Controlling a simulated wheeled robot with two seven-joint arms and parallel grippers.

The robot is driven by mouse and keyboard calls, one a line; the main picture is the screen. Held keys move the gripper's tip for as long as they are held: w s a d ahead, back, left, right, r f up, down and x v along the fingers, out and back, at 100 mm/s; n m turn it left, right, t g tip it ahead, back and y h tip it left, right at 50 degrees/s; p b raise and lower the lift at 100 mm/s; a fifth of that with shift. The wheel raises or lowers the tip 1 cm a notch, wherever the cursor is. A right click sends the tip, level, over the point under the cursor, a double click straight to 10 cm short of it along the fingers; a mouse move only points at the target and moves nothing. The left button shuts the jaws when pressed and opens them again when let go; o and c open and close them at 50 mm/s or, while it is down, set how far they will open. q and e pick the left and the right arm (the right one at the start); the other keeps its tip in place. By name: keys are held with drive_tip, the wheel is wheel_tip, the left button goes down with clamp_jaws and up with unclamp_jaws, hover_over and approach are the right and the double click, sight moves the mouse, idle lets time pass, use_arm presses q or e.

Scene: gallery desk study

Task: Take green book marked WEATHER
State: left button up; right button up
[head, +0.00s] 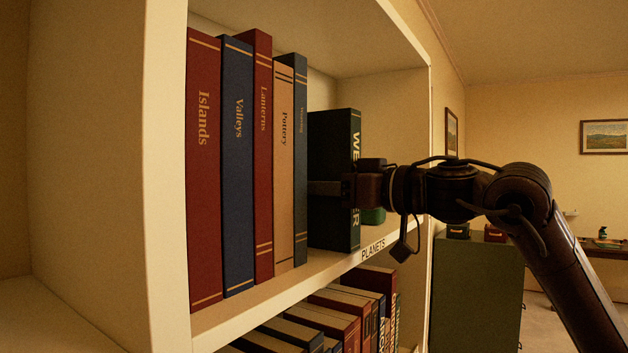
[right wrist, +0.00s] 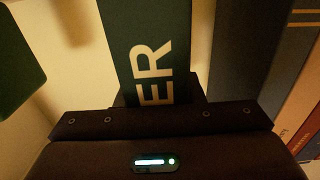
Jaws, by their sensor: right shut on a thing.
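The green book marked WEATHER (head: 332,150) stands upright on the shelf in the head view, its dark cover facing left and its spine partly hidden by my gripper. My right gripper (head: 330,188) is shut on the book around its spine. In the right wrist view the green spine (right wrist: 150,45) with the letters ER stands between my fingers. Whether the book's base touches the shelf board is hard to tell. My left gripper is not in view.
Several books stand to the left, including Islands (head: 204,180), Valleys (head: 238,170) and Pottery (head: 284,160). A green object (head: 373,216) sits right of the held book. The shelf edge carries a PLANETS label (head: 373,250). More books fill the shelf below.

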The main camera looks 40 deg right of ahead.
clamp_jaws()
drive_tip(key=shift+r, duration=0.2)
